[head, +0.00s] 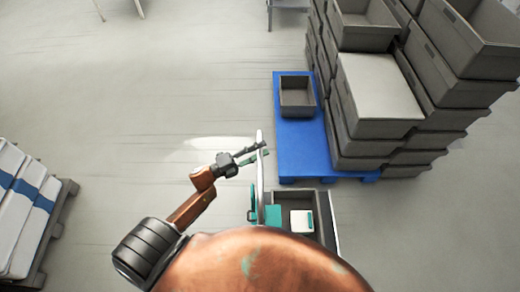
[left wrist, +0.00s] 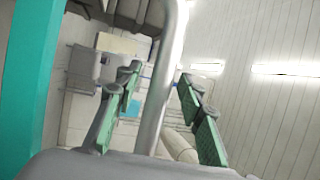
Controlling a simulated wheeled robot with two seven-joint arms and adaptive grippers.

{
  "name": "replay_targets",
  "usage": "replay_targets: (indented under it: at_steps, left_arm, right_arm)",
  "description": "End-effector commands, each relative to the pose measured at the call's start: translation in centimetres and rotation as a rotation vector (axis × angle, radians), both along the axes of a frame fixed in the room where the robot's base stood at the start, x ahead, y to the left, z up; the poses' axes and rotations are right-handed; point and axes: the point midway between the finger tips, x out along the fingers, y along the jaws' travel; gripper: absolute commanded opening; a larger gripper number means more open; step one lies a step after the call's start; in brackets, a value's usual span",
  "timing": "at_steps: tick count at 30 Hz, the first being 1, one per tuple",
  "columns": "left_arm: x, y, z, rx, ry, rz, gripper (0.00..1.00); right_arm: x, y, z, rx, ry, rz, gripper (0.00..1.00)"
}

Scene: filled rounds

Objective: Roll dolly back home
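The dolly has a silver upright handle (head: 260,180) and a teal part (head: 268,214) at its foot, low in the middle of the head view. A grey crate (head: 324,206) stands at it with a small white box (head: 301,221) inside. My left gripper (head: 260,151) is at the upper part of the handle. In the left wrist view the silver handle bar (left wrist: 166,75) runs between the green-padded fingers of my left gripper (left wrist: 160,84), which stand apart with gaps beside the bar. My right gripper is not in view. My own body hides the dolly's lower part.
A blue pallet (head: 298,150) with one grey crate (head: 297,97) lies ahead of the dolly. Tall stacks of grey crates (head: 440,60) stand at the right. A pallet of white sacks (head: 25,215) stands at the left edge. The floor between is clear.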

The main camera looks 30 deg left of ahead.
Motion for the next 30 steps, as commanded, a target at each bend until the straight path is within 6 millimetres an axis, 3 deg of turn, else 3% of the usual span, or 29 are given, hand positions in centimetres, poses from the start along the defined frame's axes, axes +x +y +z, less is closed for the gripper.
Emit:
replay_targets:
  at_steps: [7, 23, 30]
  left_arm:
    - [0.06, -0.02, -0.06, 0.000, 0.002, 0.001, 0.36]
    - [0.04, 0.02, -0.06, 0.000, 0.002, 0.001, 0.00]
    - [0.04, 0.03, -0.07, 0.000, 0.002, 0.002, 0.00]
  right_arm:
    - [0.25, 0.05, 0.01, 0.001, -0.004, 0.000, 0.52]
    - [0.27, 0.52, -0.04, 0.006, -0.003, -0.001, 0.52]
    - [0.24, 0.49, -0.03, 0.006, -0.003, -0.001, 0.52]
